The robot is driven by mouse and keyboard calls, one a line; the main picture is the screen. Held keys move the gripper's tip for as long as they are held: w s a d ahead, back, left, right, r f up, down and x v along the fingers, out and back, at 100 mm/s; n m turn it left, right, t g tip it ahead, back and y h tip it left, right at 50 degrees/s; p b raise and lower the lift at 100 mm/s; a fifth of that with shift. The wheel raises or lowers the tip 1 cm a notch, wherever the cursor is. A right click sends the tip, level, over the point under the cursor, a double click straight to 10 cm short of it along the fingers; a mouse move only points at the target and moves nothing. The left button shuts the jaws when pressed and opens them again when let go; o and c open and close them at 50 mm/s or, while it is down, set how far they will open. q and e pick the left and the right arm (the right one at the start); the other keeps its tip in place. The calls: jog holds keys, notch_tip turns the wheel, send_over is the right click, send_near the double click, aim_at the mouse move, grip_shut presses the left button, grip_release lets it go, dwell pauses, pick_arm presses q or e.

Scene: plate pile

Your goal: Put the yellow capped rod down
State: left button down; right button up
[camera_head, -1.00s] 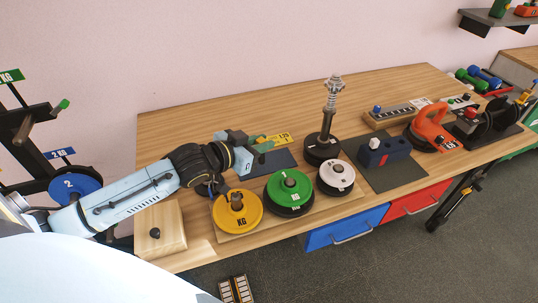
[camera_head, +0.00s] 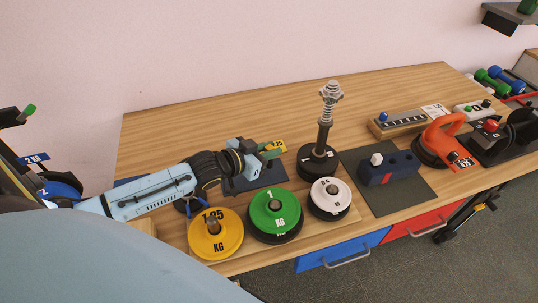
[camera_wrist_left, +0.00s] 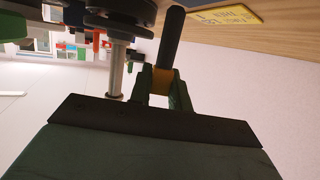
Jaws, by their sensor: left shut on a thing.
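My left gripper (camera_head: 272,150) reaches in from the left, low over a dark blue mat (camera_head: 262,178) on the wooden table. In the left wrist view, its green fingers (camera_wrist_left: 163,88) are shut on the yellow part of the yellow capped rod (camera_wrist_left: 161,74). The rod's dark shaft (camera_wrist_left: 172,38) extends beyond the fingers towards the tabletop. I cannot tell whether its end touches anything. In the head view the rod is hidden or too small to make out. My right gripper is not in view.
A yellow card (camera_head: 280,146) lies just beyond the gripper. A post with a spring (camera_head: 323,130) stands to the right. Yellow (camera_head: 205,243), green (camera_head: 262,213) and white (camera_head: 322,206) plates line the front. A blue block (camera_head: 397,167) sits further right. The back left tabletop is clear.

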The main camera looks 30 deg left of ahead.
pick_arm(q)
jog(key=shift+f, duration=0.9)
jog(key=c, duration=1.3)
grip_release()
jog(key=shift+f, duration=0.1)
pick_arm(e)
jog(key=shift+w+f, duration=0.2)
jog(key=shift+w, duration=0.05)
pick_arm(q)
jog(key=shift+r, duration=0.2)
jog(key=shift+p+v, duration=0.35)
jog(key=shift+v, duration=3.35)
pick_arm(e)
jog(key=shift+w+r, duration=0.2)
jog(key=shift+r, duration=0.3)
